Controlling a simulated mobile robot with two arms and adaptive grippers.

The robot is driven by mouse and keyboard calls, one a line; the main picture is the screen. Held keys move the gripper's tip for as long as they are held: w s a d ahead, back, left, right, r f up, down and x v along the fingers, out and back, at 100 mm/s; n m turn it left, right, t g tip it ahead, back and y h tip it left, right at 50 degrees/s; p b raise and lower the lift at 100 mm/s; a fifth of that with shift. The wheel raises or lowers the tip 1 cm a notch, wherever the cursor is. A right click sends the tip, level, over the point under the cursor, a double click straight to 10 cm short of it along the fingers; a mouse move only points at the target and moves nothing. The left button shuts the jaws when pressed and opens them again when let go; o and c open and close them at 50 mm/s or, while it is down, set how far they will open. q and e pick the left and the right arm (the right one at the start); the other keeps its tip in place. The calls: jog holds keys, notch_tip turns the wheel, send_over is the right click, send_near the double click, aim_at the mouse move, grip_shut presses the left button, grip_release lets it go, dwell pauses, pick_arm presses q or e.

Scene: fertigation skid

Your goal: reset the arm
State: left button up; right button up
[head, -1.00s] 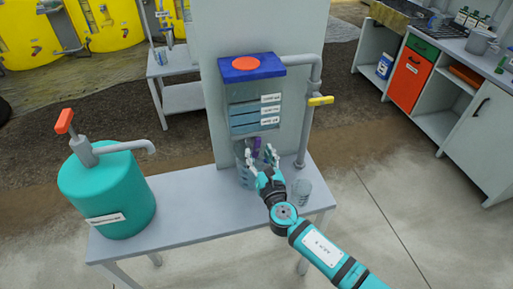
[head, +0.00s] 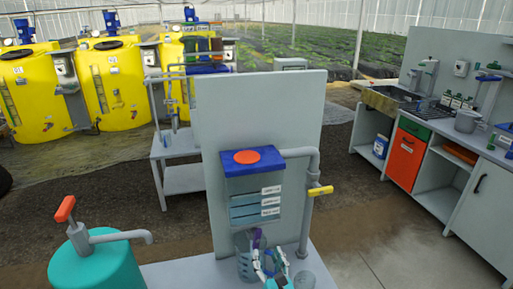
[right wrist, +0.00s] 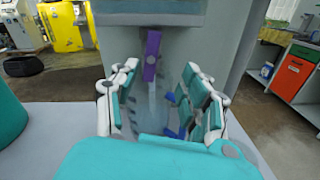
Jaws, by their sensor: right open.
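My right gripper (head: 270,260) is low in the head view, just in front of and to the right of a clear graduated beaker (head: 244,262). Its two fingers are spread apart with nothing gripped between them. In the right wrist view the open fingers (right wrist: 160,95) frame the clear beaker (right wrist: 150,115), which stands ahead of them under a purple nozzle (right wrist: 152,55). The rest of my right arm is cut off by the head view's lower edge. My left gripper is not in view.
The blue-topped dispenser (head: 253,185) with a red disc hangs on a grey panel (head: 262,110). A yellow-handled valve (head: 320,191) is on its pipe. Counters are at far right.

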jog(key=s+d+f+m+g+h, duration=0.3)
jog(key=s+d+m, duration=0.4)
jog(key=m, duration=0.4)
jog(key=s+d+f+m+g+h, duration=0.35)
jog(key=s+d+m, duration=0.25)
jog(key=d+m, duration=0.3)
jog(key=s+d+m+g+y, duration=0.25)
jog(key=s+m+g, duration=0.55)
jog(key=s+m, duration=0.85)
jog(key=s+f+n+b, duration=0.1)
jog(key=s+f+n, duration=0.1)
jog(key=f, duration=1.2)
jog(key=s+f+n, duration=0.2)
jog(key=s+f, duration=0.1)
jog(key=f, duration=1.1)
jog(key=s+d+f+g, duration=0.2)
jog(key=s+f, duration=1.4)
jog(key=shift+b, duration=0.35)
jog(key=shift+s, duration=0.1)
